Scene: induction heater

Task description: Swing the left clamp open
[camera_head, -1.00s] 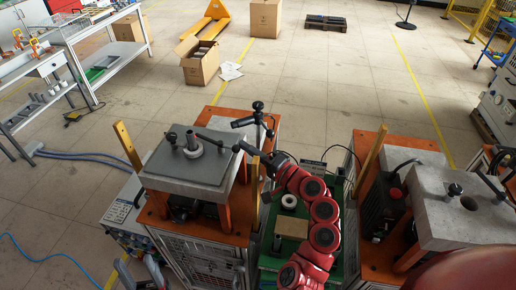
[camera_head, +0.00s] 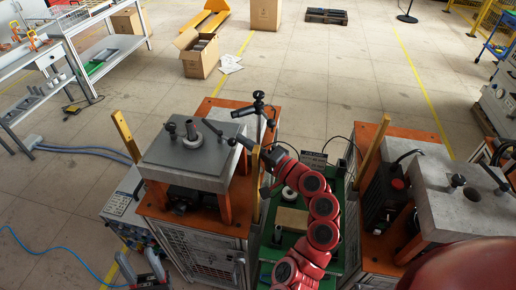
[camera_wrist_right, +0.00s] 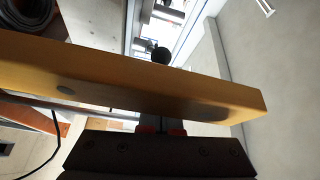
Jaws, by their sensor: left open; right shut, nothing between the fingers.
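The left clamp, a dark bar (camera_head: 221,132), lies over the grey plate (camera_head: 165,158) of the left stand, its inner end beside the upright metal cone (camera_head: 192,135). My right gripper (camera_head: 264,160), at the end of the red arm, is by the plate's right corner, close to a yellow upright bar (camera_head: 255,186). I cannot tell whether it touches the clamp. In the right wrist view, a yellow bar (camera_wrist_right: 120,78) hides most of my shut, empty right gripper (camera_wrist_right: 161,126); a dark round knob (camera_wrist_right: 161,55) shows beyond. My left gripper (camera_head: 148,272) is open at the lower left, clear of the clamp.
A black jointed holder (camera_head: 258,104) stands behind the plate's right corner. A green tray (camera_head: 292,245) lies between the stands, under my red arm. The right stand (camera_head: 440,205) carries a grey block.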

